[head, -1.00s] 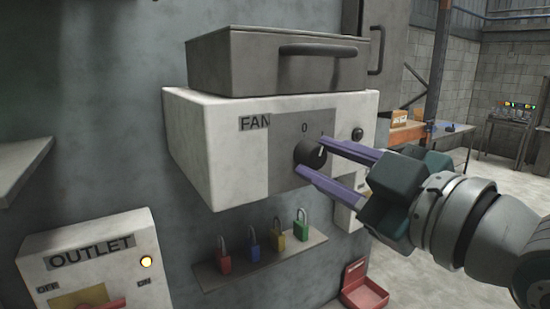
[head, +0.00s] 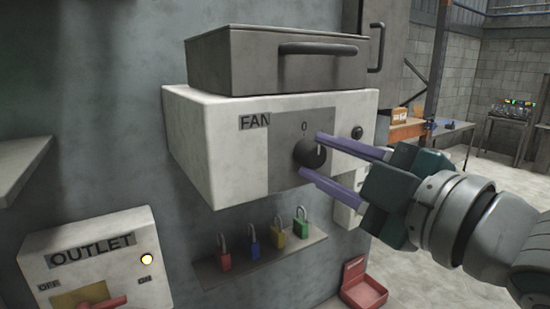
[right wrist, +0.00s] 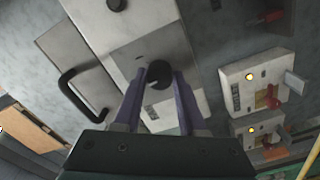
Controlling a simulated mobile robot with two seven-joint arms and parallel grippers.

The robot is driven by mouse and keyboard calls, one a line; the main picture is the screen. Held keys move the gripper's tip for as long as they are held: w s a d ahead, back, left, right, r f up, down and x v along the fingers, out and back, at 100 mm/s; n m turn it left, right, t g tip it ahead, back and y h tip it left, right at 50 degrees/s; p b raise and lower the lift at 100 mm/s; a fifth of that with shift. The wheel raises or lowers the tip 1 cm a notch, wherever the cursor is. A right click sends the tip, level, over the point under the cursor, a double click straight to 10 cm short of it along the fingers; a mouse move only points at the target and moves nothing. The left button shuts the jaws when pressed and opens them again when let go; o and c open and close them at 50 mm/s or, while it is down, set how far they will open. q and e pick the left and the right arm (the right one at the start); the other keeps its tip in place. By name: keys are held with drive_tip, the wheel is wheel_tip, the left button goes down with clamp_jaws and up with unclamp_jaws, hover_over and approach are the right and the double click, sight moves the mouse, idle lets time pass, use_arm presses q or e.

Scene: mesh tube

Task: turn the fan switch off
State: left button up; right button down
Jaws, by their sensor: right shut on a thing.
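The fan box is a white box (head: 220,165) on the wall, labelled FAN, with a grey face plate (head: 285,135). A black round knob (head: 314,155) sits on the plate, below a 0 mark. It also shows in the right wrist view (right wrist: 158,72). My right gripper (head: 311,154) is shut on the knob, with one purple finger on its upper side and one on its lower side. In the right wrist view, the fingers (right wrist: 158,82) flank the knob. A small lamp (head: 357,133) right of the plate looks dark. My left gripper is not in view.
A grey handled box (head: 250,62) sits on top of the fan box. Below is a shelf (head: 265,262) with several coloured padlocks. An OUTLET box (head: 125,270) with a lit lamp (head: 147,259) stands lower left. A red open box (head: 362,290) is at the lower right.

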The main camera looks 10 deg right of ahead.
drive_tip(key=shift+c, duration=2.4)
unclamp_jaws()
drive_tip(key=shift+s+d+f, duration=0.1)
drive_tip(key=shift+s+d, duration=0.05)
drive_tip(key=shift+s, duration=0.15)
drive_tip(key=b+v, duration=0.4)
drive_tip(key=v, duration=0.5)
drive_tip(key=shift+s+b, duration=0.15)
drive_tip(key=shift+b, duration=0.2)
